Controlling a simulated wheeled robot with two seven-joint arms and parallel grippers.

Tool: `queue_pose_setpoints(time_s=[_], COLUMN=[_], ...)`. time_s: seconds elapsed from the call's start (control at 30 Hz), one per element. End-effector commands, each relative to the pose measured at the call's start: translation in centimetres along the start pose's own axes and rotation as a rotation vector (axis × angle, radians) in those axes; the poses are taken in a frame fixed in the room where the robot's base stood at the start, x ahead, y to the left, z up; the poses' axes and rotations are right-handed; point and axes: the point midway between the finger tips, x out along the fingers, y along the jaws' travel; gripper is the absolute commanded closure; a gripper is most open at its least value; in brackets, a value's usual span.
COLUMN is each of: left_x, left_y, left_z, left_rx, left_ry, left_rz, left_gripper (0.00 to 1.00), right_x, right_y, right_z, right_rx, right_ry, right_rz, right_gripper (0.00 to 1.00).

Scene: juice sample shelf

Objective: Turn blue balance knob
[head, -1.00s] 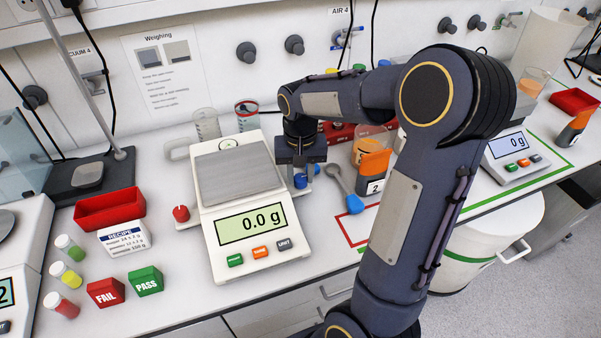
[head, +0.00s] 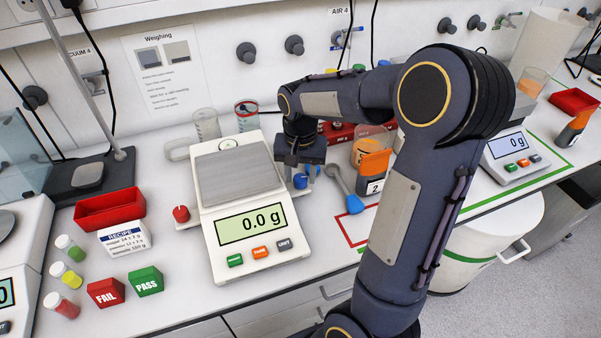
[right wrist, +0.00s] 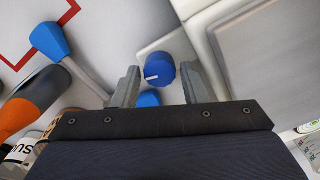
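The blue balance knob (head: 301,181) stands on a small foot at the right side of the white balance (head: 207,250), whose display reads 0.0 g. It also shows in the right wrist view (right wrist: 160,70), with a pale mark on its face. My right gripper (head: 299,172) points down over the knob. In the right wrist view its two fingers (right wrist: 161,67) are apart, one on each side of the knob, with visible gaps. Whether the fingertips reach down level with the knob is hard to tell. My left gripper is not in view.
A red knob (head: 181,214) is at the balance's left. Another blue piece (right wrist: 148,98) shows near the left finger. Red FAIL (head: 105,292) and green PASS (head: 145,281) blocks stand front left.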

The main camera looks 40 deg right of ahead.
Motion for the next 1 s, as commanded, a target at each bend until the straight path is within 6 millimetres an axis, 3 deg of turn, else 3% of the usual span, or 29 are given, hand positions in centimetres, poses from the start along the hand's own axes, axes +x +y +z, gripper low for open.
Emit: queue_pose_setpoints(time_s=[0.27,0.7,1.0], left_x=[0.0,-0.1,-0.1], left_y=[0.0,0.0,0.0], left_z=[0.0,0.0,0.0], left_rx=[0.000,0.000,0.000], left_ry=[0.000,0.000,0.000], left_rz=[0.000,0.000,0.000], left_gripper=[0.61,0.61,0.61], right_x=[-0.2,-6.6,-7.8], right_y=[0.0,0.0,0.0], right_z=[0.1,0.0,0.0], right_rx=[-0.001,0.000,-0.001], right_ry=[-0.002,0.001,-0.001], right_rz=[0.001,-0.001,0.000], right_gripper=[0.61,0.61,0.61])
